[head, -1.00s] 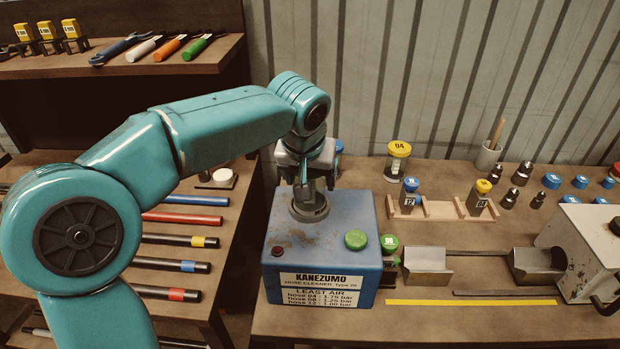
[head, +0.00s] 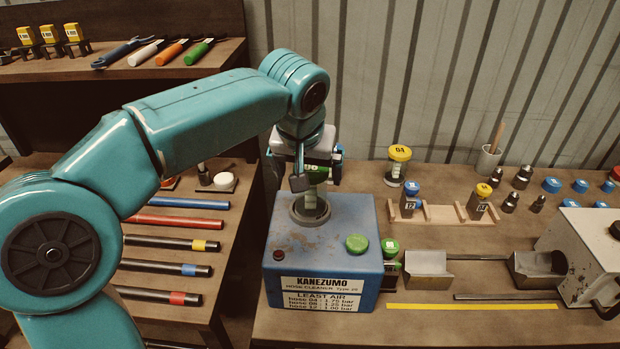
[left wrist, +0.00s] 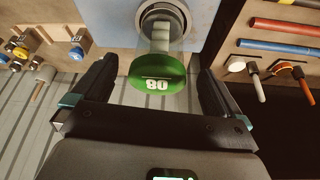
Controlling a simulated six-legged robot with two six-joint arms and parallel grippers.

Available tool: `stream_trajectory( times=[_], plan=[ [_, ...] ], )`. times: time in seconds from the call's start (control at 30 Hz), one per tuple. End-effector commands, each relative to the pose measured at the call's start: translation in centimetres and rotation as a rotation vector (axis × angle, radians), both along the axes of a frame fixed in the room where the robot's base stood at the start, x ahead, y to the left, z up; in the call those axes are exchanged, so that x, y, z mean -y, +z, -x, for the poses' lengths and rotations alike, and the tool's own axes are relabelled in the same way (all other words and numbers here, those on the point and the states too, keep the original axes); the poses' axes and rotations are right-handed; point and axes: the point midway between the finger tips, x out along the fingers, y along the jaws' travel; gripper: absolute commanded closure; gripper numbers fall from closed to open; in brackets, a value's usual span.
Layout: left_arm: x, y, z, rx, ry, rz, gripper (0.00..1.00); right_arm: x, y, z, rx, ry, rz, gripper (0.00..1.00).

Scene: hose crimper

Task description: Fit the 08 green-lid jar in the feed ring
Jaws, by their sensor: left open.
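The 08 green-lid jar (head: 315,196) stands in the feed ring (head: 298,215) on top of the blue hose cleaner (head: 335,235). In the left wrist view its green lid (left wrist: 158,82) marked 08 faces the camera, with the clear body and pale contents beyond it in the grey ring (left wrist: 165,20). My left gripper (head: 316,170) is just above and behind the jar. In the left wrist view its two fingers (left wrist: 155,88) are spread on either side of the lid, with gaps on both sides. How deep the jar sits cannot be told. My right gripper is not in view.
A green button (head: 357,243) is on the cleaner's top. A yellow-lid 04 jar (head: 399,155) and a wooden rack (head: 445,213) stand to the right. Hoses (head: 180,220) lie on the left bench. Bench space right of the cleaner is partly clear.

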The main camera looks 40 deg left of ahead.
Motion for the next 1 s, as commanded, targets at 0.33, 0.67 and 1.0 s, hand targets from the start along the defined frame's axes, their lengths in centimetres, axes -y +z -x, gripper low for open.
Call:
stream_trajectory(
  times=[0.33, 0.67, 1.0],
  plan=[
    [1.0, 6.1, 2.3, 0.001, 0.0, 0.0, 0.0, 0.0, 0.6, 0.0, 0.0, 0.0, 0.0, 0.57],
    [1.1, 6.7, 2.6, -0.002, 0.0, 0.0, 0.0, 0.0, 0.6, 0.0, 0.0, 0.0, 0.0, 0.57],
    [1.1, 6.8, 2.6, -0.001, 0.0, 0.0, 0.0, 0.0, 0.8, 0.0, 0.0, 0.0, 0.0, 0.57]
  ],
)
